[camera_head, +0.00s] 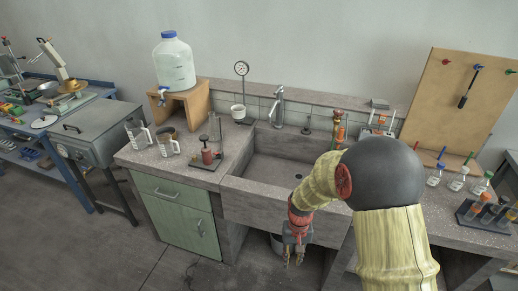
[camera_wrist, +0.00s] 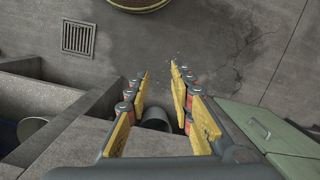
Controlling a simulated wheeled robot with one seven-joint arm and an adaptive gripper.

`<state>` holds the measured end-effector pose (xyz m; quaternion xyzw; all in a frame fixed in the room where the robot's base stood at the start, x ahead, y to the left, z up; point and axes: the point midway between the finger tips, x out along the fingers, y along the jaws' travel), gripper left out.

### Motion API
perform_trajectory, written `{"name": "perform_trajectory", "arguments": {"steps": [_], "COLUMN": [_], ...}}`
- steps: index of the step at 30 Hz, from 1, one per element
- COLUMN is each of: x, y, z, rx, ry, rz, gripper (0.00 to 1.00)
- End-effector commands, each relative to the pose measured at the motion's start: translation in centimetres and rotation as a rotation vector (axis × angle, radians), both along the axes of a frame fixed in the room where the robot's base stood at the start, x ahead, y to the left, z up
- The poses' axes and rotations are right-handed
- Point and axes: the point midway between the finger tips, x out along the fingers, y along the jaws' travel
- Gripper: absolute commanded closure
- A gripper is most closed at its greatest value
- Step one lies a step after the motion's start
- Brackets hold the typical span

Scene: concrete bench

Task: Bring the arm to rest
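My arm reaches out from the lower right in the head view and bends down in front of the sink (camera_head: 262,205). My gripper (camera_head: 293,262) hangs below the sink's front edge, pointing down. In the wrist view my gripper (camera_wrist: 160,68) shows its two yellow-padded fingers apart, with only the floor beyond the tips. It is open and holds nothing.
A concrete bench (camera_head: 165,163) with glass jugs, a water jar (camera_head: 173,62) and a tap (camera_head: 278,106) surrounds the sink. A bottle rack (camera_head: 487,213) stands at right. The green cabinet (camera_wrist: 265,128) is near the gripper. Floor with a drain (camera_wrist: 78,38) lies below.

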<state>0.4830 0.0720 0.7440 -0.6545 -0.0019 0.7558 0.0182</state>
Motion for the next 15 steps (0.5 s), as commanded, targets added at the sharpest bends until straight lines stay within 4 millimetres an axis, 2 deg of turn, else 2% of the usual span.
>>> {"name": "perform_trajectory", "arguments": {"steps": [1, 6, 9, 15], "x": [-1.0, -5.2, -7.6, -12.4], "y": [-0.5, -2.0, -2.8, -4.4], "z": [2.8, 10.1, 13.8, 19.8], "rx": [0.001, 0.001, -0.002, -0.011], "ry": [-0.009, -0.027, -0.051, -0.129], "rz": [0.016, 0.064, 0.082, 0.088], "gripper": [0.77, 0.77, 0.77, 0.77]}}
